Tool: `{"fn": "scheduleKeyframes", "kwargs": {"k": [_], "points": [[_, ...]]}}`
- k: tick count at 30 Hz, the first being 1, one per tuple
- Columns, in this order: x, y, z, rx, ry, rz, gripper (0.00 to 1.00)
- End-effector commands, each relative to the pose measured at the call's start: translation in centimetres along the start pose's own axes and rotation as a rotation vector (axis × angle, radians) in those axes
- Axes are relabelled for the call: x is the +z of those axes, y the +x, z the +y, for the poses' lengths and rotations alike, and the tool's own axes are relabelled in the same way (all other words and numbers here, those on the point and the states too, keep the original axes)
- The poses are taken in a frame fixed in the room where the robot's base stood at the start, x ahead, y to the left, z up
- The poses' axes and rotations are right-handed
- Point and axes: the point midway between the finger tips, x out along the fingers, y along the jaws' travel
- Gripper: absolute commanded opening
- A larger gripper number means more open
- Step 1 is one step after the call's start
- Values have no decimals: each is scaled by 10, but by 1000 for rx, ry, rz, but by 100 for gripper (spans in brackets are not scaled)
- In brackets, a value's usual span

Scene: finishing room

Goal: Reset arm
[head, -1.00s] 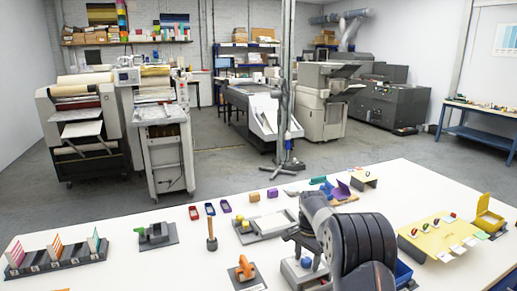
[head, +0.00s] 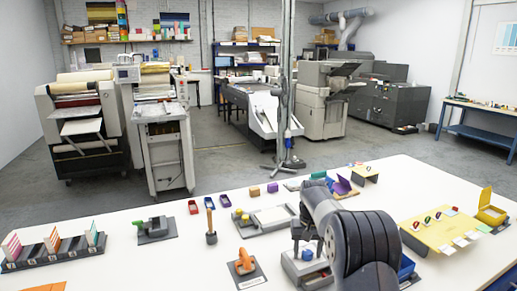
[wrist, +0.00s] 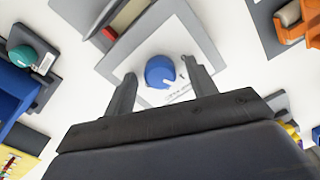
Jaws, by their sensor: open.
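My gripper (wrist: 160,88) is open in the wrist view, its two dark fingers apart. A round blue knob (wrist: 160,71) on a pale grey plate (wrist: 196,48) shows between and beyond the fingertips. I cannot tell whether the fingers touch it. In the head view my arm bends over the white table, and the gripper (head: 302,238) points down above a grey box holding the blue knob (head: 307,255). My arm hides part of the table behind it.
An orange tool on a dark plate (head: 245,266) lies left of my arm. A wooden-handled tool (head: 210,222) stands farther left. A yellow board (head: 440,236) lies at the right, with a blue bin (head: 405,268) beside my arm. Bare table shows at the front left.

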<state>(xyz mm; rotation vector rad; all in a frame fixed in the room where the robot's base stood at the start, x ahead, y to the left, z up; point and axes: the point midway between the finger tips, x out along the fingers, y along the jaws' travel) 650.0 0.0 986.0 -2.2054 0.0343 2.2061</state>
Motion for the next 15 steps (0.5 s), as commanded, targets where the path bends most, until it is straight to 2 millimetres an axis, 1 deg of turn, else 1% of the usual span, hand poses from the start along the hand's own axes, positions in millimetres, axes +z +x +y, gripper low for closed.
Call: {"fn": "scheduleKeyframes", "kwargs": {"k": [1,3,9,15], "points": [[0,2,0,0,-35,1,54],[-1,-17,0,0,-36,6,54],[-1,-57,0,0,-33,5,54],[-1,-89,0,0,-32,2,54]]}}
